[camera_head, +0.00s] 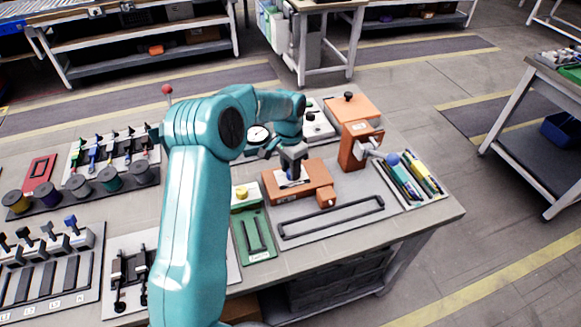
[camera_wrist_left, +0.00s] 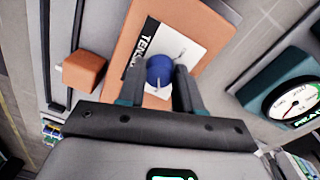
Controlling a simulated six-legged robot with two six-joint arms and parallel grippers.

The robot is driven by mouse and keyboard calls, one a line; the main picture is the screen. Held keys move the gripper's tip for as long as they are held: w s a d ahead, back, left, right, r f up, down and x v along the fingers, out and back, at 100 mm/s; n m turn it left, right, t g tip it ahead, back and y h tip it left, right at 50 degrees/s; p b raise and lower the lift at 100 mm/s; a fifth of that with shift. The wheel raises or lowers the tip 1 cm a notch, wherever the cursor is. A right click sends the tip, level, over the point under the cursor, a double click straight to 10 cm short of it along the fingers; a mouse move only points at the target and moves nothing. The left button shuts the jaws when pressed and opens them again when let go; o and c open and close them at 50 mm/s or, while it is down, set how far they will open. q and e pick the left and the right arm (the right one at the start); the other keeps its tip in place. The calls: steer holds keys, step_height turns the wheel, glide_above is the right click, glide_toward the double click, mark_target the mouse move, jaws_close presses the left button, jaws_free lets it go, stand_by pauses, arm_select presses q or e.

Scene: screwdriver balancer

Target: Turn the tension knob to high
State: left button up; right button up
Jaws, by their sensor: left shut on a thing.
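The tension knob (camera_wrist_left: 160,71) is a small blue round knob with a light pointer mark. It sits on a white label plate (camera_wrist_left: 178,45) on the orange balancer housing (camera_head: 318,178). In the left wrist view my left gripper (camera_wrist_left: 161,84) has one finger on each side of the knob and is shut on it. Most of the label's print is hidden or too small to read. My right gripper is not in view.
A small orange block (camera_wrist_left: 86,70) juts from the housing's side. A round gauge (camera_wrist_left: 292,105) stands beside it. A black bar handle (camera_head: 332,217) lies in front, and an orange upright unit (camera_head: 358,145) and a tray of coloured pens (camera_head: 412,178) are to the right.

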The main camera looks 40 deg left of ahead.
arm_select(q)
steer(key=o, duration=1)
steer(key=shift+w, duration=0.1)
steer(key=shift+o, duration=0.2)
steer(key=shift+r, duration=0.15)
step_height(320, 180, up, 16)
steer(key=shift+a, duration=0.4)
steer(key=shift+r, duration=0.1)
